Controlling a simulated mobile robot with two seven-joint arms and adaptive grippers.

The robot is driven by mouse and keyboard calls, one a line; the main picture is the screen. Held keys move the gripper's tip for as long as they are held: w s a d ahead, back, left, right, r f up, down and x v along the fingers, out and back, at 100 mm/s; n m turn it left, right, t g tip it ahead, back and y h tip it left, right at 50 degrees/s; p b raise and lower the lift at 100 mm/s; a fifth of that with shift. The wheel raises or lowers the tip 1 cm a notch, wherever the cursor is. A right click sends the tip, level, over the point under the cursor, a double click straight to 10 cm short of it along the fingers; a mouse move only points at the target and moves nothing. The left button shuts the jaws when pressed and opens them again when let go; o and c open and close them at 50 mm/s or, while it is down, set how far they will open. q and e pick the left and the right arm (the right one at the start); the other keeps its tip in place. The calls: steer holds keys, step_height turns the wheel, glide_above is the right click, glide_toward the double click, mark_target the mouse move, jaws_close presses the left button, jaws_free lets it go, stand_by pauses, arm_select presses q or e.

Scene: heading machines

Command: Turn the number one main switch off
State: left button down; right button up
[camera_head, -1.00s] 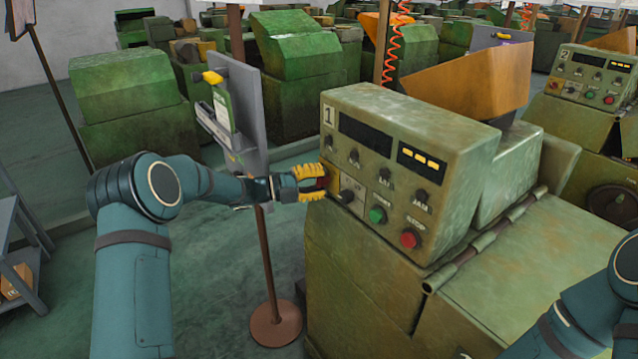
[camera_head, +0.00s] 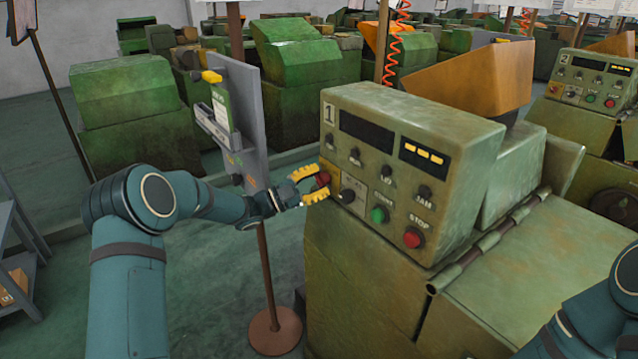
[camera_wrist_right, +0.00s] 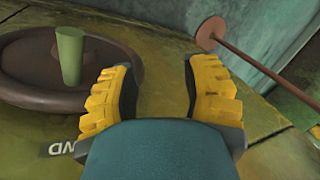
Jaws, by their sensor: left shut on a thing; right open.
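The number one machine's control panel (camera_head: 372,170) carries a "1" plate at its upper left. Its main switch is a red knob (camera_head: 322,179) on a yellow plate at the panel's lower left edge. My left gripper (camera_head: 320,184) is shut on this knob, with one yellow finger above it and one below. The fingers partly hide the knob and its plate, so I cannot read the knob's position. My right gripper (camera_wrist_right: 158,78) is open and empty in the right wrist view, above a green machine surface.
A black selector (camera_head: 347,196), a green start button (camera_head: 379,215) and a red stop button (camera_head: 413,237) sit right of the switch. A grey board on a brown post (camera_head: 266,270) stands close behind my left forearm. A dark handwheel (camera_wrist_right: 30,75) lies left of my right gripper.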

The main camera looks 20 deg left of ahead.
stand_by(0.5)
arm_select(q)
steer(key=c, duration=0.5)
jaws_free()
steer(key=shift+c, duration=0.2)
steer(key=v, duration=1.2)
steer(key=shift+d, duration=0.1)
